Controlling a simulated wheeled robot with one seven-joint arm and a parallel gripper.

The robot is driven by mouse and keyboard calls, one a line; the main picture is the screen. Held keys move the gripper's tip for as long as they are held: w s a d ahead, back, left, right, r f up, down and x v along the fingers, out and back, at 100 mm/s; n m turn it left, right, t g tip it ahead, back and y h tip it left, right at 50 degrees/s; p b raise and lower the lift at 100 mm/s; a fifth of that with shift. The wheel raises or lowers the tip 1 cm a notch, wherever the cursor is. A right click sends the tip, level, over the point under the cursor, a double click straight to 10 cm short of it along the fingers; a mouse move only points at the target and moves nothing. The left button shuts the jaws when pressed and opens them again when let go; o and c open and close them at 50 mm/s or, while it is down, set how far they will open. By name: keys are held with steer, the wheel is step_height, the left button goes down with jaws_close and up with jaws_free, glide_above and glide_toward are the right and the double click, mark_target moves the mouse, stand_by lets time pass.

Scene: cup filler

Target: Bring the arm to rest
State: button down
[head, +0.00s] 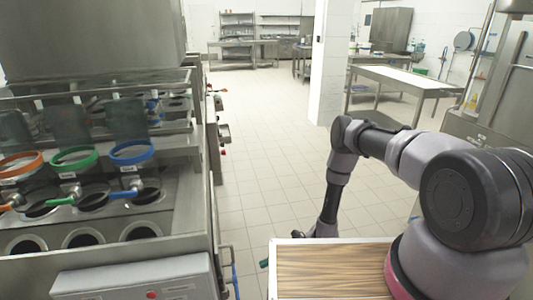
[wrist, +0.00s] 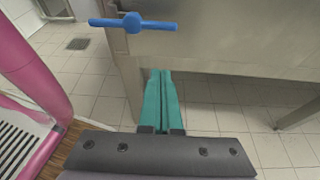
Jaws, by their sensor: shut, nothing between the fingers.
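My gripper (wrist: 164,74) shows in the wrist view with its two teal fingers side by side and shut, nothing between them. It points down toward the tiled floor beside the steel machine. In the head view my arm is folded at the right, its forearm hanging down past the far edge of the wooden top (head: 335,268). Only a bit of a teal fingertip (head: 264,264) shows there, just left of that top, with the rest of the gripper hidden.
A steel cup filler (head: 190,225) with orange, green and blue rings stands at the left. A blue handle (wrist: 133,23) sticks out near my gripper in the wrist view. The tiled aisle (head: 270,150) ahead is clear. A steel table (head: 405,80) stands at the back right.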

steer(key=w+d+r+n+h, duration=0.1)
steer(key=w+r+n, duration=0.1)
steer(key=w+r, duration=0.75)
steer(key=w+d+r+n+h, duration=0.1)
steer(key=d+r+n, duration=0.15)
steer(key=r, duration=0.85)
steer(key=w+d+r+n+t+h, duration=0.1)
steer(key=d+r+n+h, duration=0.15)
steer(key=r, duration=0.85)
steer(key=w+d+r+n+h, duration=0.1)
steer(key=w+d+r, duration=0.15)
steer(key=r, duration=0.85)
steer(key=s+d+r+n+t+h, duration=0.1)
steer(key=s+d+r+t, duration=0.1)
steer(key=s+d+r, duration=0.45)
steer(key=s+d+r+n+t+h, duration=0.1)
steer(key=s+r+t+h, duration=0.15)
steer(key=r, duration=0.65)
steer(key=s+d+r+n+t+h, duration=0.1)
steer(key=s+d+r+t, duration=0.1)
steer(key=s+d+r, duration=0.45)
steer(key=s+d+r+t+h, duration=0.1)
steer(key=s+d+r+t, duration=0.1)
steer(key=s+r, duration=0.4)
steer(key=shift+s+d+t+h, duration=0.3)
steer(key=shift+s+t, duration=0.25)
steer(key=shift+t, duration=0.1)
